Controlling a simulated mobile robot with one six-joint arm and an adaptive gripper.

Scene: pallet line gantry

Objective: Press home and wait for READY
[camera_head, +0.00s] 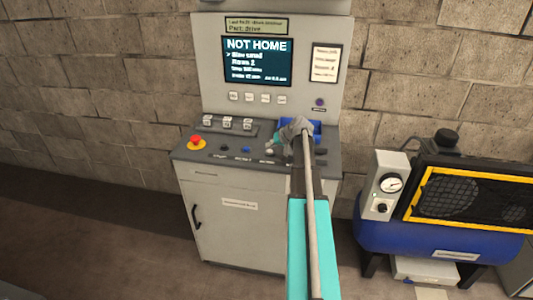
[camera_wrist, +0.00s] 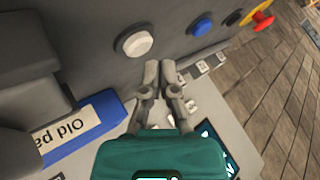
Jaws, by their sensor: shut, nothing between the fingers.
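A grey control console (camera_head: 232,190) stands against the wall. Its screen (camera_head: 257,60) reads NOT HOME in large letters, with smaller lines below. On the sloped panel are a red emergency stop on yellow (camera_head: 196,141), a dark button (camera_head: 224,149) and a blue button (camera_head: 246,149). A white round button (camera_wrist: 136,42) shows close in the wrist view, with the blue button (camera_wrist: 201,26) beyond it. My gripper (camera_wrist: 160,70) is shut and empty, its tips just beside the white button and apart from it in the picture. Button labels are too small to read surely.
A blue item labelled "Old pa..." (camera_wrist: 80,131) lies on the console close to my gripper. Several small switches (camera_head: 227,123) sit at the panel's back left. A blue compressor (camera_head: 385,238) with a gauge stands to the right. The floor at left is clear.

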